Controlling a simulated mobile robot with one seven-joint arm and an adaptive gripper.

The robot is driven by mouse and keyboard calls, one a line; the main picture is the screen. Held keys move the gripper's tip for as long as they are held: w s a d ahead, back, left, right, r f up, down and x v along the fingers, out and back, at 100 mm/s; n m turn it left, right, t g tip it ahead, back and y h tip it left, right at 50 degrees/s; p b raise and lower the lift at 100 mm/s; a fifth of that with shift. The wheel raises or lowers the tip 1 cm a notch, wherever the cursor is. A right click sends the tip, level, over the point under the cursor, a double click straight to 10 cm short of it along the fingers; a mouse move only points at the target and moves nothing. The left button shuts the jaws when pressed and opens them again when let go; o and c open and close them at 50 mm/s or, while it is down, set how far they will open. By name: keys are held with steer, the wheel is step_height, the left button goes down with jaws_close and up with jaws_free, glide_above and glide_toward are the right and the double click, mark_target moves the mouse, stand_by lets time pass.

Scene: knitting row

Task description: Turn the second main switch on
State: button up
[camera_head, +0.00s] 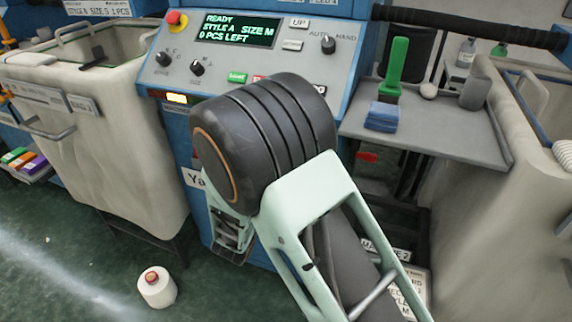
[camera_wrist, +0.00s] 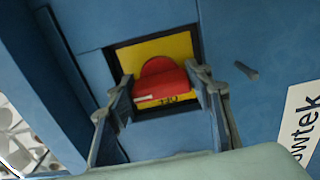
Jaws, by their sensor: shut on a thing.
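The red main switch (camera_wrist: 163,84) sits on a yellow plate (camera_wrist: 178,46) in a dark square recess of the blue machine panel. Its handle lies roughly across the wrist picture, with a white mark at its left end. Dark lettering, seemingly "OFF", shows upside down on the plate below the handle. My gripper (camera_wrist: 165,88) is shut on the handle, one finger at each end. In the head view my gripper (camera_head: 232,235) is low at the blue machine's front, and my arm hides the switch.
Above is the control panel (camera_head: 327,68) with a lit display and a red stop button (camera_head: 176,20). A grey shelf (camera_head: 440,130) at right holds a green-handled tool and blue cloth. Fabric bins (camera_head: 120,140) stand left and right. A yarn cone (camera_head: 157,289) stands on the floor.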

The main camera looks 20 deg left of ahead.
stand_by(0.6)
steer(key=o, duration=0.9)
steer(key=s, duration=0.8)
steer(key=s+a, duration=0.1)
steer(key=s, duration=0.3)
